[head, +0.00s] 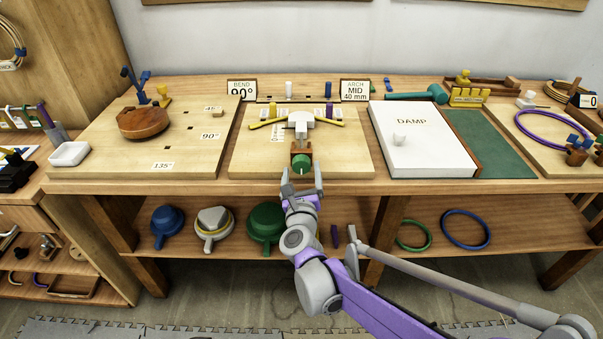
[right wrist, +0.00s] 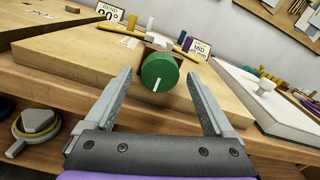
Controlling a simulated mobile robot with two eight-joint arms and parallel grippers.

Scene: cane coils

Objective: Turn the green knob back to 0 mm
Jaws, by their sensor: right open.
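The green knob (head: 301,163) sits at the front edge of the middle wooden board (head: 345,160), on a brown block with a white post behind it. My right gripper (head: 302,178) is open in front of the knob. In the wrist view its two fingers (right wrist: 160,85) stand apart on either side of the knob, with gaps between them and it. The card behind reads ARCH MID 40 mm (head: 355,90). My left gripper is not in view.
A board with a round wooden form (head: 143,122) lies left, and a white DAMP box (head: 420,140) lies right. Yellow bars (head: 268,122) flank the white post. Blue, white and green pans (head: 265,224) sit on the shelf below.

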